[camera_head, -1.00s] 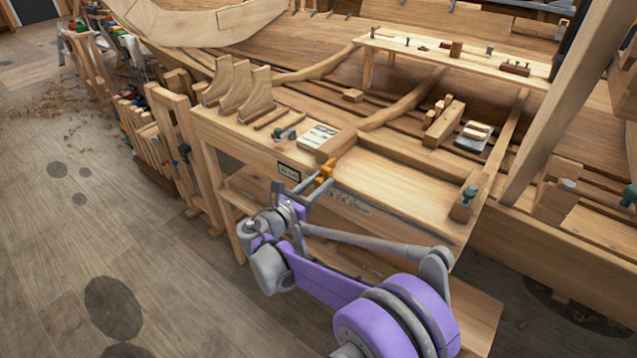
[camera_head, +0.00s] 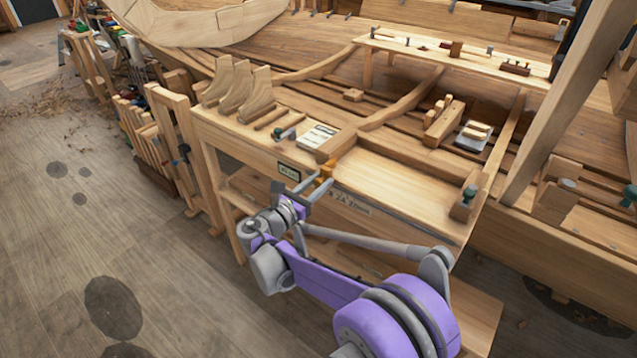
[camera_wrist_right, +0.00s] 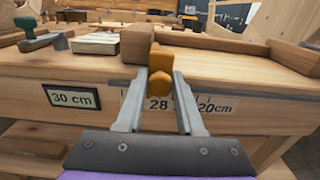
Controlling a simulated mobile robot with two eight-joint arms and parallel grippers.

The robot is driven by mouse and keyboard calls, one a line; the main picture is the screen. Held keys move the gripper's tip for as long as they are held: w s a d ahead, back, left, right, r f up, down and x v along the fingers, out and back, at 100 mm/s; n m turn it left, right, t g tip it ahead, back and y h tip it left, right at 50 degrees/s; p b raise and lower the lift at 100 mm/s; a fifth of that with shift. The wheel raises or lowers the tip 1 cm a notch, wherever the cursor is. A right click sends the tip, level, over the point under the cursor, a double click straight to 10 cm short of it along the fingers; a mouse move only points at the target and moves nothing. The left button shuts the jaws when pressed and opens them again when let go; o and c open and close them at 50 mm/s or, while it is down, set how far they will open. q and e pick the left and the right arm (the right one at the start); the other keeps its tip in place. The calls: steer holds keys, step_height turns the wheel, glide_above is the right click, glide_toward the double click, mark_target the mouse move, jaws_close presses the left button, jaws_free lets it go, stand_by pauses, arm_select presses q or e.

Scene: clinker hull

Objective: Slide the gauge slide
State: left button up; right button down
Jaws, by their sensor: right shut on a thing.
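The gauge slide (camera_head: 326,169) is a small orange piece at the front edge of the bench, beside a wooden block (camera_head: 337,146). In the right wrist view the gauge slide (camera_wrist_right: 161,62) stands between the two grey fingers, with a rounded orange end pointing toward me. My right gripper (camera_head: 318,182) is shut on it; the wrist view also shows the gripper (camera_wrist_right: 160,78). The scale strip (camera_wrist_right: 190,104) on the bench front reads 28 and 20cm, its middle partly hidden. A card (camera_wrist_right: 73,97) left of it reads 30 cm. My left gripper is not in view.

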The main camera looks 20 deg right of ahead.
stand_by(0.5)
steer(key=s+d, duration=0.6)
steer(key=s, duration=0.2)
steer(key=s+d, duration=0.7)
steer(key=s, duration=0.2)
steer(key=s+d, duration=0.7)
steer(key=s, duration=0.1)
steer(key=shift+s, duration=0.3)
steer(key=c, duration=0.9)
jaws_free()
steer(key=o, duration=0.3)
steer(key=shift+s+d, duration=0.1)
steer(key=shift+s, duration=0.05)
